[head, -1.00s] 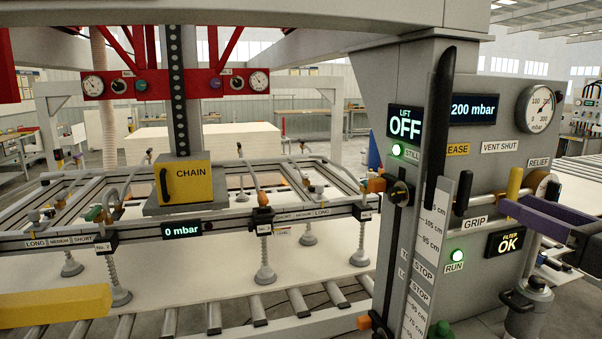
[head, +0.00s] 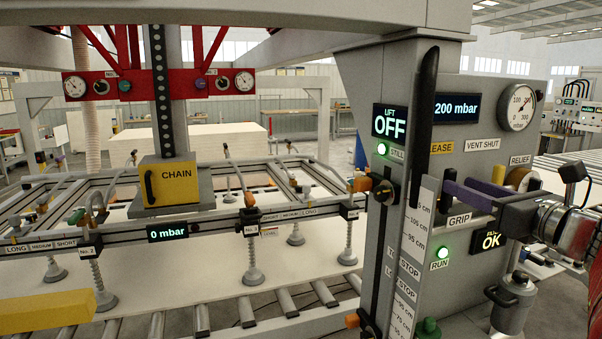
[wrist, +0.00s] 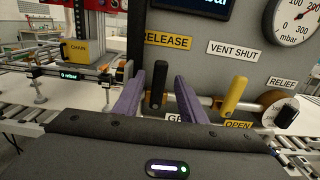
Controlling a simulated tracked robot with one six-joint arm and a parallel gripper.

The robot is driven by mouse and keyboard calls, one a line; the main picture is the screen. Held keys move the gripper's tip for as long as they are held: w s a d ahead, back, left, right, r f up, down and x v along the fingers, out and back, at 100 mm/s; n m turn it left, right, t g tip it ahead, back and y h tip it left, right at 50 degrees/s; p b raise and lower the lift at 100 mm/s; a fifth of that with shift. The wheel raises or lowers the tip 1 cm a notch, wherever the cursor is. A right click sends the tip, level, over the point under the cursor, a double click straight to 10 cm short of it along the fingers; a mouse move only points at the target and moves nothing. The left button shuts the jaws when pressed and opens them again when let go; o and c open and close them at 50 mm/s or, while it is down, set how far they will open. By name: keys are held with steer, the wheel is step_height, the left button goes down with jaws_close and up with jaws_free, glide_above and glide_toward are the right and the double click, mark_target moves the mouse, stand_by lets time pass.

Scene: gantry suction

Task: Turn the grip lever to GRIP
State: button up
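The grip lever (wrist: 156,86) is a black upright handle on the grey panel in the wrist view. It points up, toward the RELEASE label (wrist: 167,41). The GRIP label (wrist: 174,118) below is partly hidden by my gripper; it reads fully in the head view (head: 459,219). My gripper (wrist: 158,78) is open, one purple finger on each side of the lever, with gaps showing on both sides.
A yellow lever (wrist: 234,94) stands just right of my fingers, above an OPEN label (wrist: 238,125), with a relief knob beyond it. A large black handle (head: 424,110) rises left of the lever. The lift display (head: 389,121) reads OFF; the frame display (head: 168,234) reads 0 mbar.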

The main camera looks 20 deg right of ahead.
steer(key=shift+w+a, duration=0.1)
steer(key=shift+w, duration=2.35)
steer(key=shift+c, duration=0.5)
jaws_close()
steer(key=shift+a, duration=0.1)
